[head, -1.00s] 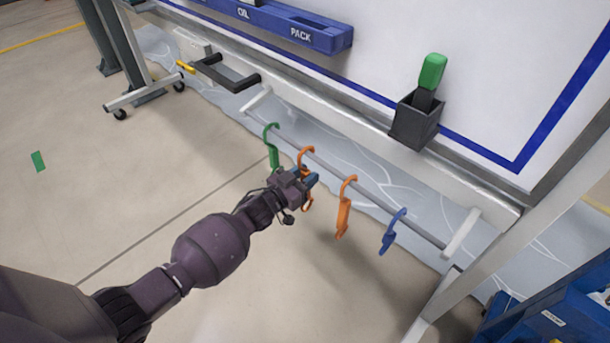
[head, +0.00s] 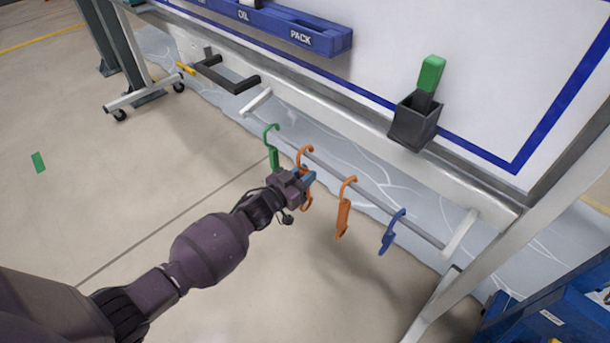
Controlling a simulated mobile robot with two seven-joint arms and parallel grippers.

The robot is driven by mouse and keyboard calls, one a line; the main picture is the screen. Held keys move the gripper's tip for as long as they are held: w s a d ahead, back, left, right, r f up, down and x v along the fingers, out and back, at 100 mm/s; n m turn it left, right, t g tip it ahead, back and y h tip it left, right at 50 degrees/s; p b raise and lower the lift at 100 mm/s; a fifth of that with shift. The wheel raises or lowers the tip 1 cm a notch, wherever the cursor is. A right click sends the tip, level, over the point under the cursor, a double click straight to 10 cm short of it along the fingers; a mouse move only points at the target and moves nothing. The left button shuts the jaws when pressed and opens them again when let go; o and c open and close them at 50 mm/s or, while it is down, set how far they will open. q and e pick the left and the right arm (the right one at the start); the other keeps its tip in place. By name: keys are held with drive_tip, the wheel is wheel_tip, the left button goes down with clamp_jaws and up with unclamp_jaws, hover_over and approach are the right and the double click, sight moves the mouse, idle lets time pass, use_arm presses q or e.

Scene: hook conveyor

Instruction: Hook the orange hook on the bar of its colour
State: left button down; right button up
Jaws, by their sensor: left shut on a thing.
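My left gripper (head: 304,183) is shut on the lower part of an orange hook (head: 302,156). The hook's curved top shows above the jaws, at the grey rail (head: 372,189); I cannot tell whether it still rests on the rail. The jaws hide part of its body. A second orange hook (head: 344,212) hangs on the rail to the right. A green hook (head: 273,152) hangs to the left and a blue hook (head: 391,233) at the right end. No orange bar shows in this view. My right gripper is not in view.
A white board with a blue ledge (head: 275,22) stands behind the rail. A dark holder (head: 414,121) with a green-handled thing (head: 431,74) is on it. A black bracket (head: 226,75) sits at the left. Blue equipment (head: 540,308) is at lower right.

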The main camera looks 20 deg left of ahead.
sight(301, 169)
use_arm(q)
drive_tip(key=shift+r, duration=0.65)
drive_tip(key=shift+s+a+r+p, duration=0.1)
drive_tip(key=shift+s+r+p, duration=0.1)
drive_tip(key=shift+r+p, duration=0.7)
drive_tip(key=shift+v, duration=0.8)
drive_tip(key=p+v, duration=0.1)
drive_tip(key=v, duration=0.6)
drive_tip(key=shift+s, duration=0.3)
drive_tip(key=shift+a+r, duration=0.1)
drive_tip(key=shift+p, duration=0.3)
